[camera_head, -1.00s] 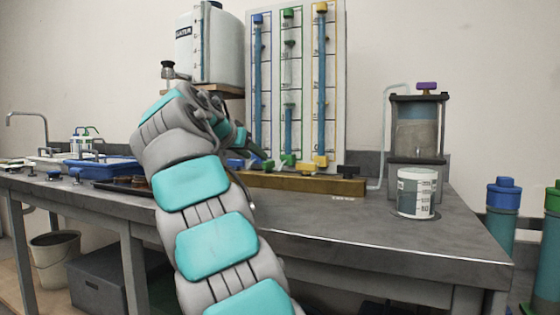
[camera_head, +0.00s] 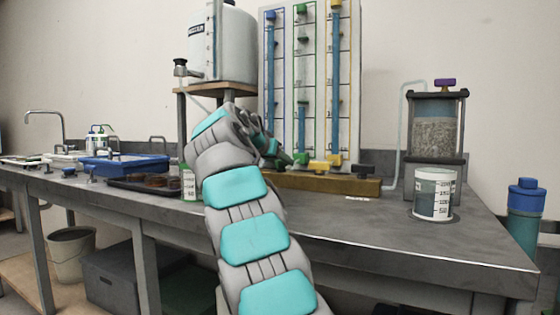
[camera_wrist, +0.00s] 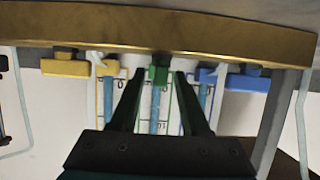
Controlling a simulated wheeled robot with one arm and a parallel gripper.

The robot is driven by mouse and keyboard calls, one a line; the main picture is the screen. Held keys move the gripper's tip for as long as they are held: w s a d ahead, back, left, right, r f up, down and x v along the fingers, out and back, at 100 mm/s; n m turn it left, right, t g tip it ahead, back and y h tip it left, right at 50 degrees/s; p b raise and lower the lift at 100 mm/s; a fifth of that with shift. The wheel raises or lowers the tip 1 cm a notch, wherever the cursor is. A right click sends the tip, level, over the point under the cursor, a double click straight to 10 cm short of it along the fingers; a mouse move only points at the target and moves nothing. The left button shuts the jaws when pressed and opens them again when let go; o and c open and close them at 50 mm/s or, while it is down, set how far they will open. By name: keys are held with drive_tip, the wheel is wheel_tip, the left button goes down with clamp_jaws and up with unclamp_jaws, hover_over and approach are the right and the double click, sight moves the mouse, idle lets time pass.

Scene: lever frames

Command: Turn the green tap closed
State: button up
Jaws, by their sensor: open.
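The green tap (camera_head: 302,158) sits at the foot of the middle tube, on the brass-coloured manifold bar (camera_head: 330,184). In the wrist view the green tap (camera_wrist: 158,73) is a short, narrow shape below the bar, which appears at the top. My gripper (camera_wrist: 160,74) is open, with one dark finger on each side of the green tap and small gaps visible. In the head view my gripper (camera_head: 284,159) is just left of the green tap, partly hidden by my arm. Whether a finger touches the tap I cannot tell.
The yellow tap (camera_wrist: 66,67) and the blue tap (camera_wrist: 246,80) flank the green one in the wrist view. A tank (camera_head: 222,45) on a stand is behind my arm. A beaker (camera_head: 433,193) and a grain-filled column (camera_head: 435,135) stand right.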

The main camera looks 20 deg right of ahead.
clamp_jaws()
idle(0.3)
